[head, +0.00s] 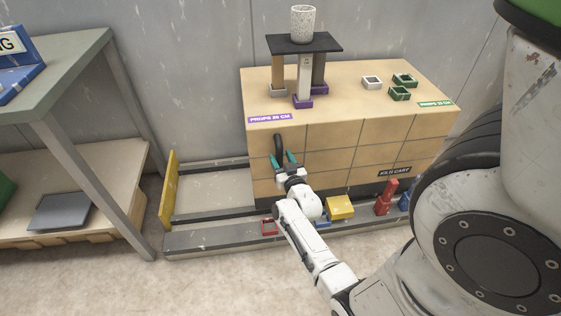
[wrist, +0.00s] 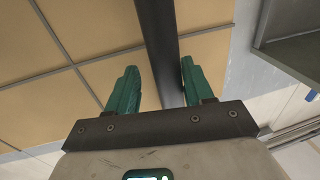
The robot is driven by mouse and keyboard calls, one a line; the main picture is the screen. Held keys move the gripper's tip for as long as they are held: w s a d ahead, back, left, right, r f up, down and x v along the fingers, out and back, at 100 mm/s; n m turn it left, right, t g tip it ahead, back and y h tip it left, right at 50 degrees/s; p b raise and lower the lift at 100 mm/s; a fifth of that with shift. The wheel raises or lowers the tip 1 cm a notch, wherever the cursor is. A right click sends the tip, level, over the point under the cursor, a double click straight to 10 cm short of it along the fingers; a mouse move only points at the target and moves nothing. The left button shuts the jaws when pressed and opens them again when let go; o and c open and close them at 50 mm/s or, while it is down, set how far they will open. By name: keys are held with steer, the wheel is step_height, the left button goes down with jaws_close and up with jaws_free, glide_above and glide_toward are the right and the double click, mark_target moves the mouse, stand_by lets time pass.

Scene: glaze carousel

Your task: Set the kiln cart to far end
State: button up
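The kiln cart (head: 345,150), a tan tiled block with a "KILN CART" label, stands on rails toward their right part. A dark upright handle (head: 279,148) is on its front face near the left edge; it also shows in the wrist view (wrist: 158,40). My gripper (head: 285,160) has teal fingers and is at the handle's lower part. In the wrist view, the fingers (wrist: 158,82) are spread, one on each side of the bar. A gap shows between the left finger and the bar; the right finger looks close to it, and contact is unclear.
The rail track (head: 215,188) is empty left of the cart, ending at a yellow stop plate (head: 169,190). A shelf (head: 220,121) on props carries a white cup (head: 303,23) atop the cart. Red, yellow and blue pieces line the front rail; a workbench (head: 75,62) stands left.

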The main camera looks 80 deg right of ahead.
steer(key=shift+a+f, duration=0.15)
steer(key=shift+f, duration=0.05)
steer(key=shift+a, duration=0.2)
steer(key=p+v, duration=0.4)
steer(key=v, duration=0.6)
steer(key=shift+s, duration=0.25)
steer(key=shift+r, duration=0.1)
